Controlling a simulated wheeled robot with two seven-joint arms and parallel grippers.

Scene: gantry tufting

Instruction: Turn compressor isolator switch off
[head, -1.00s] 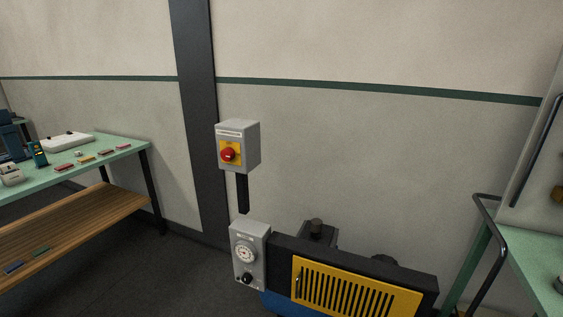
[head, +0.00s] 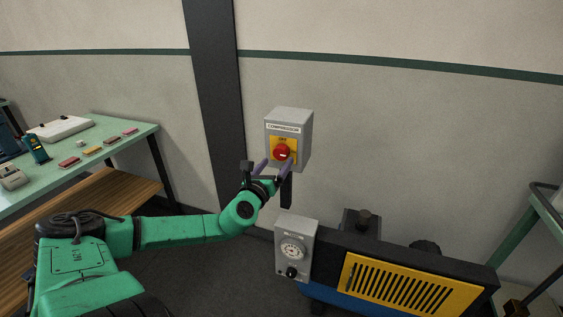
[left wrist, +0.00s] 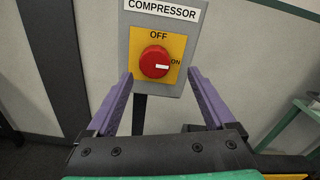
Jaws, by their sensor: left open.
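The compressor isolator switch is a grey box (head: 301,133) on a post, with a yellow plate and a red round knob (head: 281,152). In the left wrist view the red knob (left wrist: 154,62) has a white mark pointing right to ON; OFF is printed above it. My left gripper (head: 276,165) is open, with its purple fingers just below and in front of the knob. In the left wrist view the fingertips (left wrist: 161,74) stand either side of the knob's lower part, apart from it. My right gripper is not in view.
Below the switch stands the compressor (head: 405,270) with a yellow grille and a grey gauge box (head: 296,249). A green bench (head: 110,148) with small items is on the left. A green frame with a dark rail (head: 545,205) is at the right edge.

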